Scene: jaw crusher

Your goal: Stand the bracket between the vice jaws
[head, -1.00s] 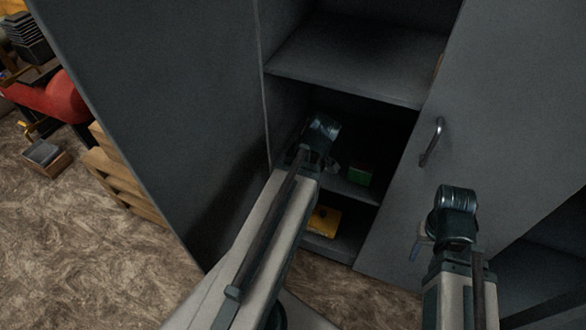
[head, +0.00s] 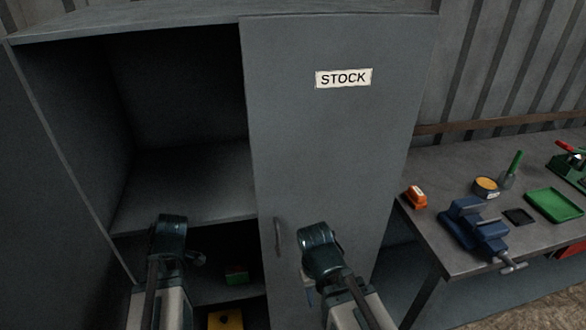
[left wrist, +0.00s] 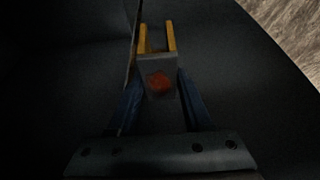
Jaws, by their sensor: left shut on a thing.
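The blue vice (head: 474,229) stands on the workbench at right, far from both grippers. Its jaw gap is hard to make out.
The grey cabinet's STOCK door (head: 330,150) stands between my left arm and the workbench (head: 440,245). A green box (head: 237,274) and a yellow item (head: 226,319) are in the cabinet. An orange box (head: 415,196), yellow tin (head: 485,186) and green tray (head: 553,204) are near the vice.

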